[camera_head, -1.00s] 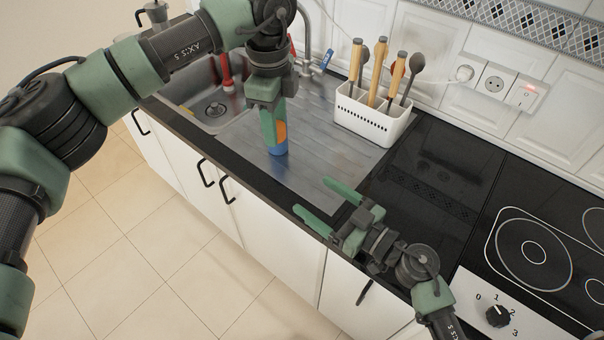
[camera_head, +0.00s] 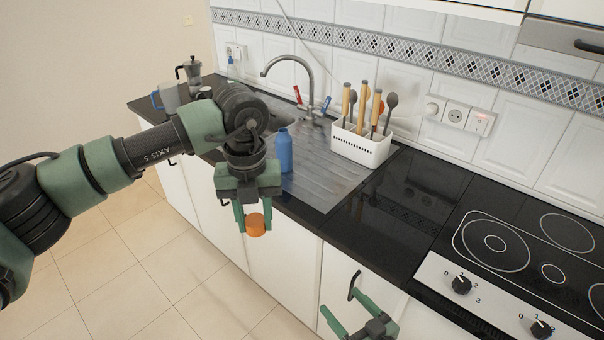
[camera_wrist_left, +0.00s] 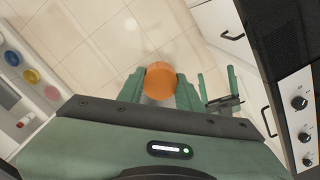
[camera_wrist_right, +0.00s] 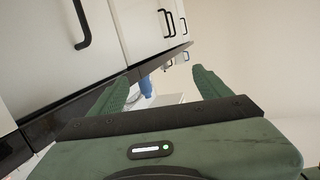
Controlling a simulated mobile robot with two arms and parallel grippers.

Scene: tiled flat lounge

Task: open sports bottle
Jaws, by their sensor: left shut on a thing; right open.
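The blue sports bottle (camera_head: 284,150) stands upright on the metal drainboard, its top showing no orange cap. A small part of it also shows in the right wrist view (camera_wrist_right: 146,86). My left gripper (camera_head: 254,222) is shut on the orange cap (camera_head: 256,229), in front of the counter edge and over the floor, apart from the bottle. The cap also shows between the fingers in the left wrist view (camera_wrist_left: 160,80). My right gripper (camera_head: 350,318) is open and empty, low at the bottom of the head view, in front of the cabinets.
A white utensil holder (camera_head: 360,147) with wooden-handled tools stands right of the bottle. The sink tap (camera_head: 308,85) is behind. A moka pot (camera_head: 193,76) and a blue-handled mug (camera_head: 168,98) stand at the far left. The black hob (camera_head: 520,245) is at the right.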

